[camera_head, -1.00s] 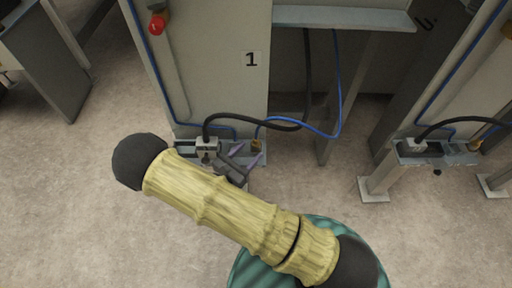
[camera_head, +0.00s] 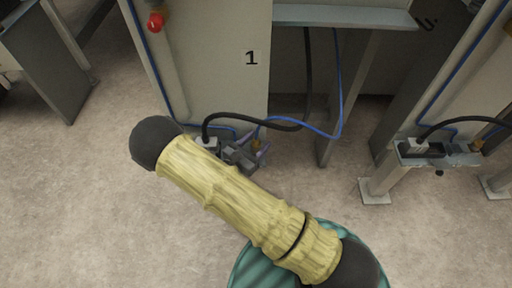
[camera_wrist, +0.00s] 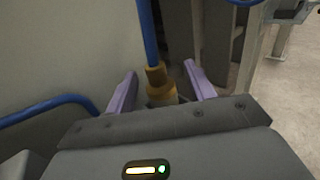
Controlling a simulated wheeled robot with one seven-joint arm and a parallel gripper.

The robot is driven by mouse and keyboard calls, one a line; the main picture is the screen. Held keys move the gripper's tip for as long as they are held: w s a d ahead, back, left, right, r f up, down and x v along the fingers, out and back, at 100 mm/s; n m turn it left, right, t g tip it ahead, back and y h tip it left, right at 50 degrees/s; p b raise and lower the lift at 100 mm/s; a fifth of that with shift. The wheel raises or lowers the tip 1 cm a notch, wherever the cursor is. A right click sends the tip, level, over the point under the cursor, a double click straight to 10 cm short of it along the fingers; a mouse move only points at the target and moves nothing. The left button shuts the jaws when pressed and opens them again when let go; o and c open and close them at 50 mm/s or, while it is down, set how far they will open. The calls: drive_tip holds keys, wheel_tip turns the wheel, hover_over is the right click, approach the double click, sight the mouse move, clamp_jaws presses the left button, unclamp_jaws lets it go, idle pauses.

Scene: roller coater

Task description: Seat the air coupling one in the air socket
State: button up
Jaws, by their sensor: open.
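Air coupling one is a brass-coloured fitting on the end of a blue hose; it shows in the wrist view (camera_wrist: 158,82) and, small, in the head view (camera_head: 257,145) at the foot of the panel marked 1. My gripper (camera_wrist: 161,69) is open. Its two purple fingers stand one on each side of the coupling, with a visible gap to each. In the head view my gripper (camera_head: 260,150) is partly hidden by my arm. The coupling's lower end is hidden behind the gripper body, so I cannot tell what it rests in. I cannot make out the air socket.
A grey plug (camera_head: 206,143) with a thick black cable stands just left of my gripper. The blue hose (camera_head: 318,131) loops to the right. A similar station with a shelf (camera_head: 440,160) stands at the right. The floor in front is clear.

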sight(255, 144)
idle(0.3)
drive_tip(key=c, duration=1.1)
drive_tip(key=shift+r, duration=0.5)
drive_tip(key=r, duration=0.1)
drive_tip(key=p, duration=0.1)
drive_tip(key=r, duration=0.1)
drive_tip(key=shift+s+a+r, duration=0.3)
drive_tip(key=shift+a+r, duration=0.05)
drive_tip(key=p+v, duration=0.2)
drive_tip(key=v, duration=1.5)
drive_tip(key=shift+s+a+f, duration=0.1)
